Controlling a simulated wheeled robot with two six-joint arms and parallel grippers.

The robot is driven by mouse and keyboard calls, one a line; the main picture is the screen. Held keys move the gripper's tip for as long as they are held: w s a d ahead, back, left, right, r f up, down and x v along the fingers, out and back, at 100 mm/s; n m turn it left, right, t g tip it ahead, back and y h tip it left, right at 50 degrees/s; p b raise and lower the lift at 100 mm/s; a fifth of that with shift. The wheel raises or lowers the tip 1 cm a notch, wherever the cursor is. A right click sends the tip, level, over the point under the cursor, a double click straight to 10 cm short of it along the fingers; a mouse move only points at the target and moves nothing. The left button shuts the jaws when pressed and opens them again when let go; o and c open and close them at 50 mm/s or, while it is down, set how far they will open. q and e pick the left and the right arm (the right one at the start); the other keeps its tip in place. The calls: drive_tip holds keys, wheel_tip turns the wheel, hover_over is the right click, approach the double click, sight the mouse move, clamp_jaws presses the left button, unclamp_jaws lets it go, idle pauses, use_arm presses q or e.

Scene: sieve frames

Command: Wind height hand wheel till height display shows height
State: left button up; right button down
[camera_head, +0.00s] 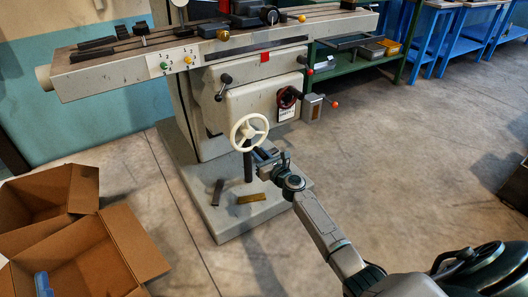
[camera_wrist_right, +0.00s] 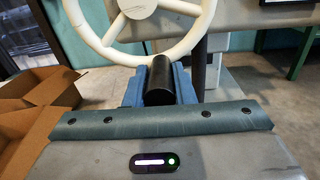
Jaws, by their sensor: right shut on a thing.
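The white spoked hand wheel (camera_head: 249,131) is on the front of the grey machine (camera_head: 250,100). It also shows in the right wrist view (camera_wrist_right: 90,35), at the top. A black cylindrical handle (camera_wrist_right: 159,82) sits at the wheel's lower rim. My right gripper (camera_head: 262,157) is at the lower right of the wheel. In the wrist view its blue fingers are shut on the black handle, one on each side. A small white label or display (camera_head: 287,113) is on the machine front, right of the wheel; its text is too small to read. My left gripper is out of view.
Open cardboard boxes (camera_head: 95,250) stand on the floor at left. A dark bar (camera_head: 217,192) and a brass-coloured block (camera_head: 250,198) lie on the machine's base. Small levers (camera_head: 223,87) stick out near the wheel. Floor to the right is clear; blue benches (camera_head: 440,40) stand behind.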

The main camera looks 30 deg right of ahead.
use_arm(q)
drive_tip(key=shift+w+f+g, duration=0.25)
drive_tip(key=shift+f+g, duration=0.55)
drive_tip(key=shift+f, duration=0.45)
use_arm(e)
drive_tip(key=shift+s+a+f+m, duration=0.15)
drive_tip(key=shift+a+f+m, duration=0.2)
drive_tip(key=shift+m, duration=0.3)
drive_tip(key=shift+s+a+f+m, duration=0.1)
drive_tip(key=shift+a+f+m, duration=0.1)
drive_tip(key=shift+a+m, duration=0.35)
drive_tip(key=shift+d, duration=0.1)
drive_tip(key=c, duration=1.5)
unclamp_jaws()
drive_tip(key=o, duration=0.3)
drive_tip(key=shift+w, duration=0.1)
drive_tip(key=shift+r, duration=0.15)
drive_tip(key=shift+r, duration=0.1)
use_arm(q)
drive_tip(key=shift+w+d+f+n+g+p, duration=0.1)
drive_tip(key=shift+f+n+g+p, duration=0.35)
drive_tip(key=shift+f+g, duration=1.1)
use_arm(e)
drive_tip(key=s+d, duration=0.1)
drive_tip(key=s, duration=0.9)
drive_tip(key=shift+s, duration=0.4)
